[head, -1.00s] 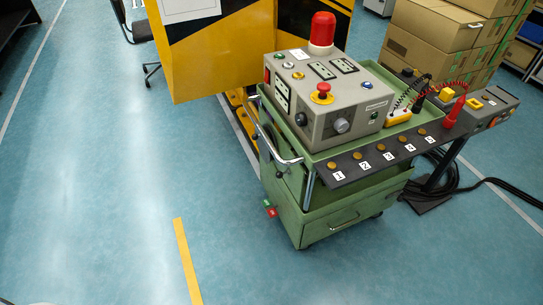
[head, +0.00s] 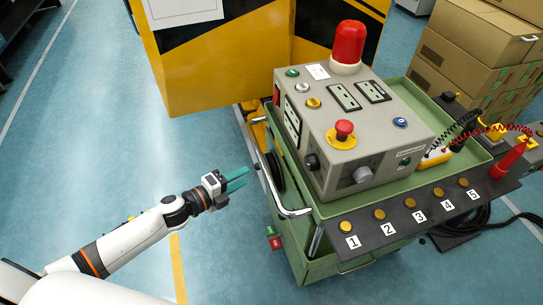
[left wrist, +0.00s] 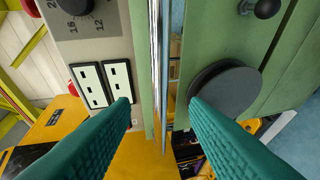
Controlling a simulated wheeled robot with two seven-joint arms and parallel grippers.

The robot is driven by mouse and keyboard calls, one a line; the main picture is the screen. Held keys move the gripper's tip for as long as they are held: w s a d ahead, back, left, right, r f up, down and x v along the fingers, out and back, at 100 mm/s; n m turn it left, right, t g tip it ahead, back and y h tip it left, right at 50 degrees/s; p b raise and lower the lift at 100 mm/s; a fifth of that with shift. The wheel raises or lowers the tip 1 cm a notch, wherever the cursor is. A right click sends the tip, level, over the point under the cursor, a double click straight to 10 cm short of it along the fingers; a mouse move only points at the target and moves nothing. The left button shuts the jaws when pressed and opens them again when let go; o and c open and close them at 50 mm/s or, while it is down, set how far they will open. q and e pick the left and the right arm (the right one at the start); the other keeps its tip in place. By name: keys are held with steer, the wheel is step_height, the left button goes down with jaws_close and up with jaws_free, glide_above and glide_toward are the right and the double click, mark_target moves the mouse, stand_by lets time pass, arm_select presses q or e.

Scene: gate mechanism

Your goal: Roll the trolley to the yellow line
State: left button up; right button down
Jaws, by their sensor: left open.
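The green trolley (head: 318,270) stands right of centre in the head view, carrying a grey control box (head: 352,130) with a red beacon. Its chrome handle (head: 291,212) is on its left side. In the left wrist view the handle (left wrist: 160,90) runs upright between my two teal fingers, nearer the camera than the trolley's side. My left gripper (head: 238,180) is open and empty, just left of the handle. The yellow line (head: 178,270) is on the floor left of the trolley, partly hidden by my left arm. My right gripper is not in view.
A yellow and black cabinet (head: 205,75) stands behind the trolley. Cardboard boxes (head: 470,65) are stacked at the back right. Black cables (head: 480,225) lie on the floor at the right. The blue floor at left is clear.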

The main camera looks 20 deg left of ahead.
mark_target(264, 166)
arm_select(q)
steer(key=x, duration=0.9)
steer(key=shift+x, duration=0.95)
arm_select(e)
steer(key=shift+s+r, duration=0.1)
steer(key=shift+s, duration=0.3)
arm_select(q)
jaws_close()
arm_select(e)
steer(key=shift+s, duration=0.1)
